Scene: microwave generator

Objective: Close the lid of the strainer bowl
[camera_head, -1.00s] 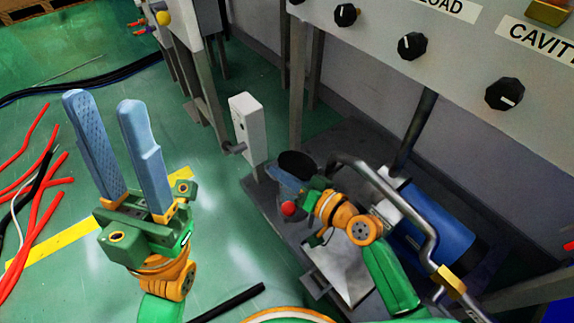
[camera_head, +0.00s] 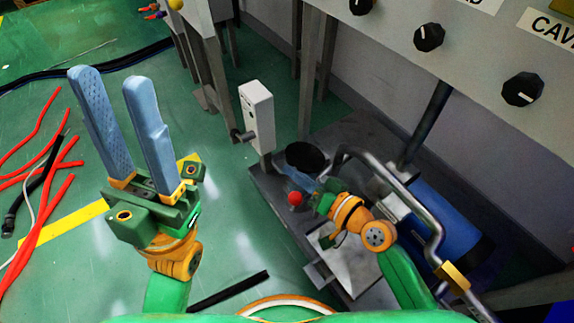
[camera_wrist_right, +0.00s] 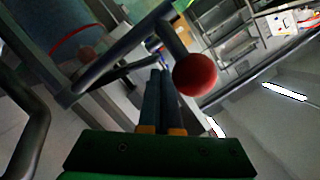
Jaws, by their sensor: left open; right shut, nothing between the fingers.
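A dark round piece (camera_head: 306,157), possibly the strainer bowl's lid or mouth, shows beside the grey post; I cannot tell which, or how far open the lid is. A red ball knob (camera_head: 295,198) is just in front of it. In the right wrist view the red knob (camera_wrist_right: 195,74) sits on the end of a short bar, close beside the fingers. My right gripper (camera_head: 289,175) is shut and empty, its blue fingers beside the knob and near the dark round piece. In the wrist view its fingers (camera_wrist_right: 160,75) are together. My left gripper (camera_head: 108,75) is open and empty, fingers up, over the floor.
A bent metal pipe (camera_head: 410,208) and a blue cylinder (camera_head: 440,228) lie right of my right gripper. A grey-white post box (camera_head: 257,115) stands behind it. A panel with black knobs (camera_head: 429,37) overhangs. Red cables (camera_head: 40,185) lie on the left floor.

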